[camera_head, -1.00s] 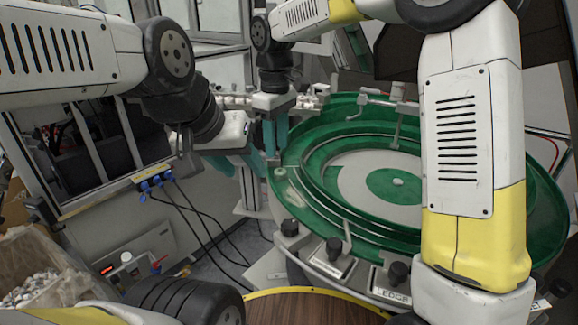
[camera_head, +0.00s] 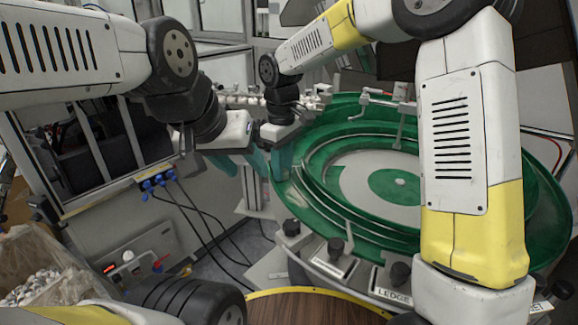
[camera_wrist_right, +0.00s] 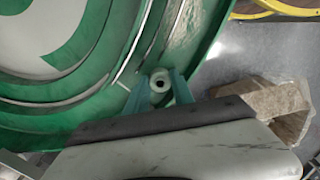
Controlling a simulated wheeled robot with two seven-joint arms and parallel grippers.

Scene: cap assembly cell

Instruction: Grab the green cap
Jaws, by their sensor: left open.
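A small pale ring-shaped piece with a dark centre (camera_wrist_right: 160,82) lies on the rim of the green bowl in the right wrist view. It looks whitish to pale green, and I cannot tell for sure that it is the green cap. My right gripper (camera_wrist_right: 158,84) is open, with its teal fingers apart on either side of this piece and gaps showing. In the head view my right gripper (camera_head: 278,162) is low over the bowl's left rim and hides the piece. My left gripper (camera_head: 240,165) is open and empty just left of it, close to the right one.
The large round green bowl feeder (camera_head: 345,140) has stepped tracks and a pale centre. Black knobs (camera_head: 291,228) line its front edge. A wooden round top (camera_head: 310,308) is at the bottom. A box of small parts (camera_head: 40,270) stands at lower left.

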